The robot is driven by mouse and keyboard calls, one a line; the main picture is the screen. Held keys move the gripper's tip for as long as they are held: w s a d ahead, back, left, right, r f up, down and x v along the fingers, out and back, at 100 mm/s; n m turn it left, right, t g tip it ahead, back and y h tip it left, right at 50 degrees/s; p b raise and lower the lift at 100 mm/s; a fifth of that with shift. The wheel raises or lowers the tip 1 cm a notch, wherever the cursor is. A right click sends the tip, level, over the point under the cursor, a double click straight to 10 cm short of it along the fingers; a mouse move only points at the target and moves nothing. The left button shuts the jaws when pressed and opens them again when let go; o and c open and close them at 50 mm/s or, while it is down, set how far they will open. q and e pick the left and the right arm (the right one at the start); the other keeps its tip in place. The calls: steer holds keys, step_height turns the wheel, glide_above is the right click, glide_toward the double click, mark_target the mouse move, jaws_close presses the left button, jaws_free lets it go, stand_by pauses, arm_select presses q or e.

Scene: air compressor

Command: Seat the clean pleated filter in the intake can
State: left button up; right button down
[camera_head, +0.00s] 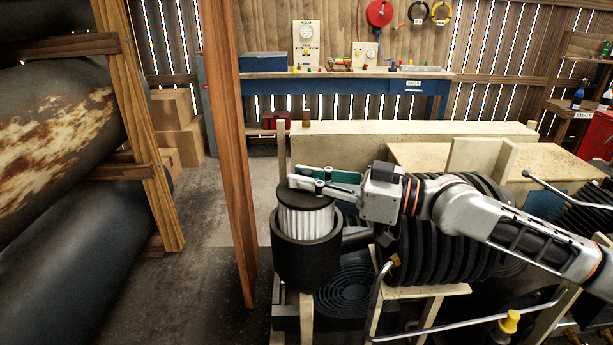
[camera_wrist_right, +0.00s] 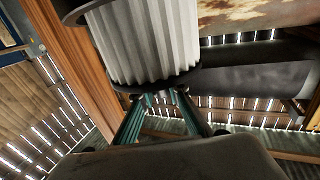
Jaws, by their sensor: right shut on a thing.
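The clean pleated filter (camera_head: 306,219) is white with a dark top cap. It stands about upright at the mouth of the black intake can (camera_head: 305,265), and the can's rim hides its lower end. My right gripper (camera_head: 309,185) comes in from the right, over the top cap. In the right wrist view the pleated filter (camera_wrist_right: 150,42) fills the upper middle, and my right gripper's fingers (camera_wrist_right: 166,99) are closed at the small stub in the middle of its cap. I cannot tell how deep the filter sits. My left gripper is not in view.
A ribbed black compressor part (camera_head: 440,245) lies right of the can, under my right arm. A wooden post (camera_head: 232,150) rises to the left. A blue workbench (camera_head: 345,83) stands at the back. Large rusty tanks (camera_head: 60,150) are racked at the left.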

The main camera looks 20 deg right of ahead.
steer(key=shift+f, duration=0.3)
steer(key=shift+f+b, duration=0.65)
steer(key=c, duration=1.9)
jaws_free()
steer(key=shift+f, duration=0.15)
steer(key=shift+s, duration=0.1)
